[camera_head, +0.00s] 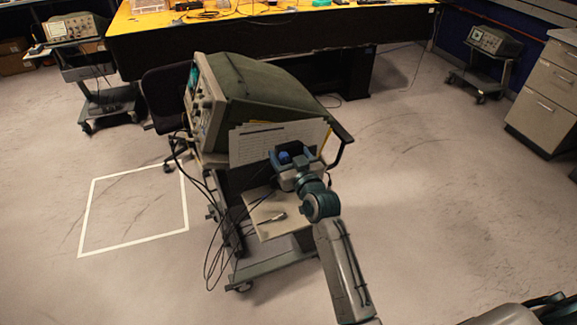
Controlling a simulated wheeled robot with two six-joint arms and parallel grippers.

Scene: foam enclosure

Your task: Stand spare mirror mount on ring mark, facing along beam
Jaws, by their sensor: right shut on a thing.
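My right gripper (289,155) reaches up from the lower right to the near side of an oscilloscope cart. It is shut on a small blue thing (285,158), which shows between its jaws in front of white papers. The blue thing is too small and too covered by the jaws to tell if it is the mirror mount or which way it faces. I cannot make out a ring mark or a beam. My left gripper is not in view.
The cart carries a large oscilloscope (252,95), papers (262,140), a lower shelf (262,225) and hanging cables. A white taped square (134,245) lies on clear floor at left. A yellow-topped bench (270,22) stands behind. Drawers (545,95) stand at right. Floor right of the cart is free.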

